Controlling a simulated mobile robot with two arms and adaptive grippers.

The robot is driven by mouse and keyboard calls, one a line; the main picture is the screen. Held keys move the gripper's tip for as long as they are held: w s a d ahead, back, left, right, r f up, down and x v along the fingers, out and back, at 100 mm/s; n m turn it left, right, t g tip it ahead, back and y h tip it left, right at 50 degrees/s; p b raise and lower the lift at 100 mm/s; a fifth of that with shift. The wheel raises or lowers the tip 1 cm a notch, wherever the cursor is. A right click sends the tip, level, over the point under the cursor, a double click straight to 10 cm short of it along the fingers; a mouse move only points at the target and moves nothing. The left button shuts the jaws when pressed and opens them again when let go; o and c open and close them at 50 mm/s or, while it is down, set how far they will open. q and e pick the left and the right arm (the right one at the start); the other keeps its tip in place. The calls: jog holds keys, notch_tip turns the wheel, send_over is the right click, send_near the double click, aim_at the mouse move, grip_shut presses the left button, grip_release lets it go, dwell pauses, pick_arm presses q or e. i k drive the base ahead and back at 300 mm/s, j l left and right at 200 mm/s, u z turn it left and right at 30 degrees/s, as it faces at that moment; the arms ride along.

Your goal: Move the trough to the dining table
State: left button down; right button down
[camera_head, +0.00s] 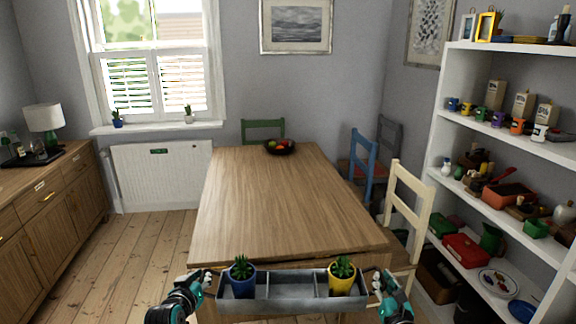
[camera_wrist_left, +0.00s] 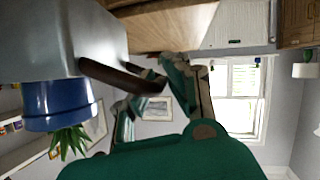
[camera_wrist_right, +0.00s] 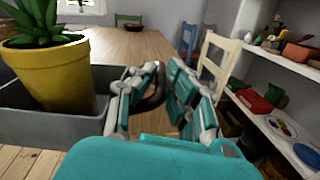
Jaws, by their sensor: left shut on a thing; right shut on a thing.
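The grey trough (camera_head: 290,285) is held level between my two grippers at the near end of the dining table (camera_head: 275,205). It has compartments; a blue pot with a plant (camera_head: 242,278) is in the left one and a yellow pot with a plant (camera_head: 342,276) in the right one. The middle one looks empty. My left gripper (camera_head: 203,280) is shut on the trough's left handle, a dark bar (camera_wrist_left: 112,76). My right gripper (camera_head: 378,283) is shut on the right handle (camera_wrist_right: 152,98). Whether the trough touches the table's edge cannot be told.
A bowl of fruit (camera_head: 280,146) stands at the table's far end; the rest of the top is clear. A cream chair (camera_head: 408,205) and a blue chair (camera_head: 361,165) stand along the right side. Full shelves (camera_head: 500,150) are at right, a sideboard (camera_head: 50,205) at left.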

aim_at(278, 185)
jog(key=i, duration=2.4)
jog(key=i+l+u, duration=0.1)
jog(key=i+u, duration=0.15)
jog(key=i, duration=0.3)
